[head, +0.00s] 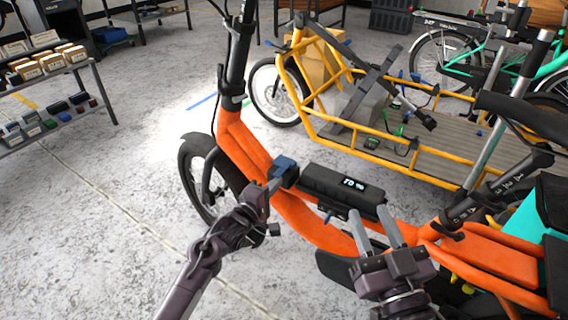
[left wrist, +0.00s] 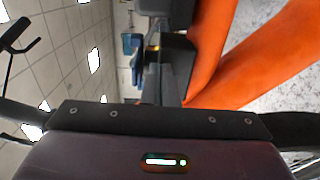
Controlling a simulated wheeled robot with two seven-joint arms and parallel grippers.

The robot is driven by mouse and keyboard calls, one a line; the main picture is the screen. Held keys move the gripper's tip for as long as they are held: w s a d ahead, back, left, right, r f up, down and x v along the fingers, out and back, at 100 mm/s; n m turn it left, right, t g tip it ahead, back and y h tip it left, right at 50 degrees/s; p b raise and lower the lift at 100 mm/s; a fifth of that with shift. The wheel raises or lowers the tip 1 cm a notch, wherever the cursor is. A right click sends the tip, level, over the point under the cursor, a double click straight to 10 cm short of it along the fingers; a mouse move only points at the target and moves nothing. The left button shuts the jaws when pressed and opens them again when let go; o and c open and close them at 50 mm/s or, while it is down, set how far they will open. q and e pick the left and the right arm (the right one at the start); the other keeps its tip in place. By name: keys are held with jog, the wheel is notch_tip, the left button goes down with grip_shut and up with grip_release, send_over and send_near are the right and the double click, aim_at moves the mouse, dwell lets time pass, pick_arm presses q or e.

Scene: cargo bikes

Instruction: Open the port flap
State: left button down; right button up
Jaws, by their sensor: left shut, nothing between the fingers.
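The orange cargo bike (head: 320,236) carries a black battery (head: 338,184) with a lit display reading what looks like 70 percent. A blue-and-dark block (head: 284,168) sits on the frame at the battery's left end; I cannot tell whether it is the port flap. My left gripper (head: 271,186) is shut and empty, its tips close against this block. In the left wrist view the shut fingers (left wrist: 160,88) point at a dark block (left wrist: 176,54) with a small orange light, and a blue part (left wrist: 131,44) shows beside it. My right gripper (head: 372,222) is open near the battery's right end.
A yellow cargo bike (head: 400,170) with a cardboard box (head: 318,62) stands behind. A shelf (head: 62,122) with small boxes is at the left. A handlebar grip (head: 520,115) and seat parts crowd the right.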

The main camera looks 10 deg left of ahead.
pick_arm(q)
jog(key=shift+r, duration=0.1)
dwell(0.5)
jog(key=shift+s+d+r+p, duration=0.1)
jog(key=shift+d+r+p, duration=0.05)
jog(key=shift+r+p, duration=0.95)
jog(key=shift+d+r+p, duration=0.15)
jog(key=shift+r+p, duration=0.65)
jog(key=shift+p, duration=0.55)
jog(key=p, duration=0.8)
send_near(276, 175)
jog(key=shift+w+a+r, duration=0.25)
jog(key=shift+w+r, duration=0.1)
jog(key=shift+r, duration=0.15)
jog(key=shift+w+a+r, duration=0.3)
jog(key=shift+w+r, duration=0.1)
jog(key=shift+r, duration=0.15)
